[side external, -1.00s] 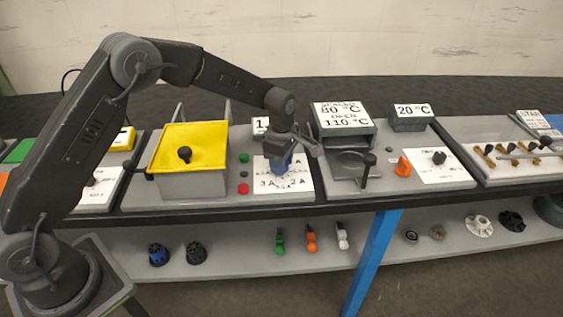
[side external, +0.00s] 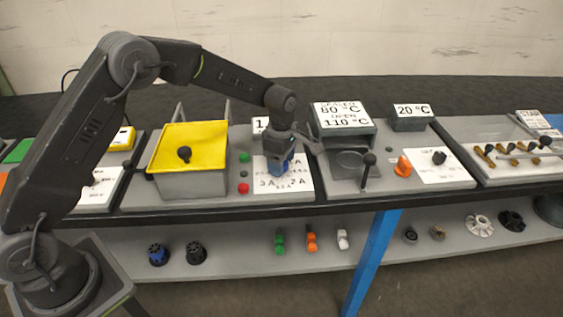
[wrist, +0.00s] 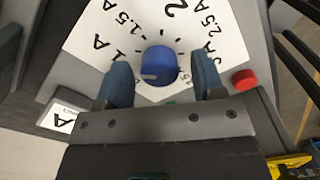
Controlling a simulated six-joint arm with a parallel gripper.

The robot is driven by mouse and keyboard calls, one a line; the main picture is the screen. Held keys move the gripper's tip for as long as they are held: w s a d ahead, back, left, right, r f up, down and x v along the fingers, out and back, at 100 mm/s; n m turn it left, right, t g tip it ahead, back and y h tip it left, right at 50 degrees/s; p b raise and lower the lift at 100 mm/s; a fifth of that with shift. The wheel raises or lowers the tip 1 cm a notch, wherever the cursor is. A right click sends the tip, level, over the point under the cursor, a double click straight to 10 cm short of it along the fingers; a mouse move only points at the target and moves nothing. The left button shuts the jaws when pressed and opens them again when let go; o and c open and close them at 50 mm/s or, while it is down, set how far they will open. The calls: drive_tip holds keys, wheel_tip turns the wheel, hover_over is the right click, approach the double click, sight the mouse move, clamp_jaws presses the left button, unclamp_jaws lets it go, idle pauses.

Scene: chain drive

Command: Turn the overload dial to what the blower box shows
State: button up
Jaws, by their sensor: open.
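The blue overload dial (wrist: 158,66) sits on a white plate (wrist: 222,40) marked in amps. In the side view my gripper (side external: 279,172) is low over the plate (side external: 301,181) and hides the dial. A white sign (side external: 260,125) behind my gripper starts with "1"; the rest is hidden. Part of a sign with an "A" (wrist: 62,119) shows in the wrist view.
Left of the plate stand a grey box with a yellow lid (side external: 190,145), a green button (side external: 244,157) and a red button (side external: 243,188). To the right are a box reading 80 °C and 110 °C (side external: 343,115), a black-knobbed lever (side external: 369,160) and an orange knob (side external: 403,168).

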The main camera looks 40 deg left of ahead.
wheel_tip(320, 180, up, 13)
drive_tip(key=shift+r, duration=0.15)
drive_tip(key=shift+r, duration=0.1)
idle(0.3)
drive_tip(key=s+a+r+m+t, duration=0.1)
drive_tip(key=s+r+m+t, duration=0.1)
drive_tip(key=s+r+m, duration=0.5)
drive_tip(key=s+a+r+m+t, duration=0.1)
drive_tip(key=s+r+m, duration=0.3)
drive_tip(key=s, duration=0.6)
drive_tip(key=s+f+m+t, duration=0.2)
drive_tip(key=s+f+m, duration=0.2)
drive_tip(key=s+m, duration=0.6)
drive_tip(key=shift+s+a+t, duration=0.3)
drive_tip(key=shift+s+a, duration=0.1)
drive_tip(key=shift+s, duration=2.05)
drive_tip(key=shift+f, duration=0.1)
